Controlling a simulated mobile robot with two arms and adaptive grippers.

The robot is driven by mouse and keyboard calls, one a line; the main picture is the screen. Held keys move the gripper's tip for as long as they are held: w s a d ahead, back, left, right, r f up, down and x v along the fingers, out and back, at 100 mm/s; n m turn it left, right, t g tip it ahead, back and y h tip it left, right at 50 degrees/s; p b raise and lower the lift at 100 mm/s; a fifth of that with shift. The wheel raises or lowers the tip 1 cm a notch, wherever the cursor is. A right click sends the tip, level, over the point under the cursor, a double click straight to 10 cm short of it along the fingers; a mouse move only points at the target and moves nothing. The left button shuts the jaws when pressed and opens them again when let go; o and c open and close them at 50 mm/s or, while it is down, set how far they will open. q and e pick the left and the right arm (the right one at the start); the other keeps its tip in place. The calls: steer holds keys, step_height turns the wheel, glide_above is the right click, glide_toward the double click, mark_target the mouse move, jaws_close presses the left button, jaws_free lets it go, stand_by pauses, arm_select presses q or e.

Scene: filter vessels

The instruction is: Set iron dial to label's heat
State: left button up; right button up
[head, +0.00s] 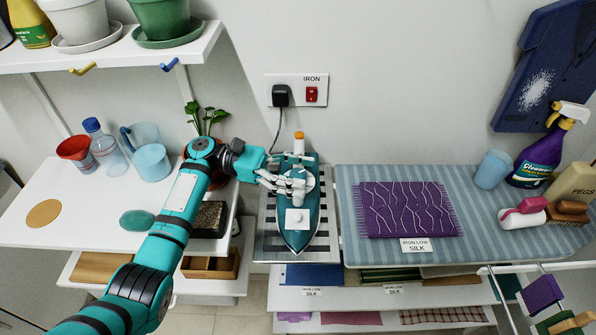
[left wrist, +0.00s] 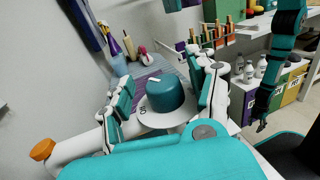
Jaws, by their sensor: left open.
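The teal iron (head: 299,237) sits on a dark striped rest (head: 263,240), its tip toward me. My left gripper (head: 286,184) is over the iron's upper part, at the round white dial plate. In the left wrist view my left gripper (left wrist: 166,98) is open, with a finger on each side of the teal dial knob (left wrist: 170,92). I cannot tell whether the fingers touch it. The label (head: 416,246) below the purple cloth (head: 405,209) reads "IRON LOW, SILK". My right gripper (left wrist: 262,127) hangs far off at the right.
The striped board (head: 352,240) carries a blue cup (head: 492,169), a spray bottle (head: 540,155) and a peg container (head: 571,184). A red wall switch (head: 311,94) marked "IRON" is behind the iron. The white table (head: 70,217) at left holds cups, a bottle and a plant.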

arm_select(q)
steer(key=shift+a, duration=0.1)
steer(key=v, duration=1.2)
steer(key=shift+f, duration=0.1)
